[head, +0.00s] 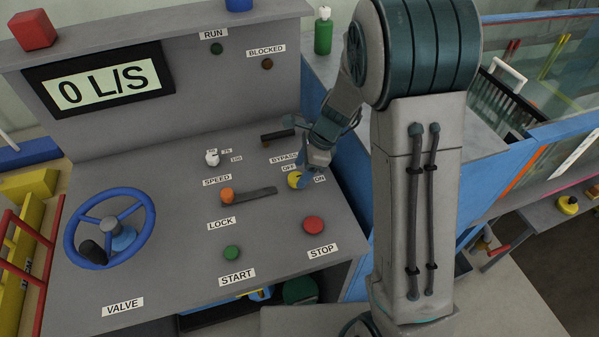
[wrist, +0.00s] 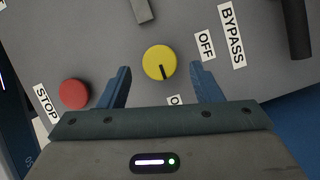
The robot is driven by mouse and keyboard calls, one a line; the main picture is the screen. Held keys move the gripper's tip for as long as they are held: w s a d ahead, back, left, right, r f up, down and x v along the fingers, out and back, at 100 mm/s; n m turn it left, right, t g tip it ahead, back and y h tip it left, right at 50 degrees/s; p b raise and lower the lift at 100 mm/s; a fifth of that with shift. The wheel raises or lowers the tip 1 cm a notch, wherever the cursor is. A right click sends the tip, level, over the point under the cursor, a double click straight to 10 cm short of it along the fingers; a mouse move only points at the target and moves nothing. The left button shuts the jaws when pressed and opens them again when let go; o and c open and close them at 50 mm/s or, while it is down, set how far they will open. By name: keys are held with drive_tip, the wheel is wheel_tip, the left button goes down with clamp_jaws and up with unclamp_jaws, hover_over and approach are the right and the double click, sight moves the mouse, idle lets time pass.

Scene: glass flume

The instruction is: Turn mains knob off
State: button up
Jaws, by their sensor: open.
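The mains knob is a round yellow knob (head: 293,181) on the grey control panel, with OFF and ON labels beside it. In the wrist view the knob (wrist: 157,58) shows a black pointer mark aimed at the partly hidden ON label (wrist: 174,100), away from the OFF label (wrist: 205,45).
The red STOP button (head: 313,224) and orange LOCK knob (head: 227,196) with its dark lever are close by. The black BYPASS handle (head: 278,136) sits behind. A green START button (head: 232,253) and blue valve wheel (head: 73,238) are further left. The display reads 0 L/S.

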sight(296, 180)
drive_tip(key=shift+x, duration=1.15)
drive_tip(key=c, duration=1)
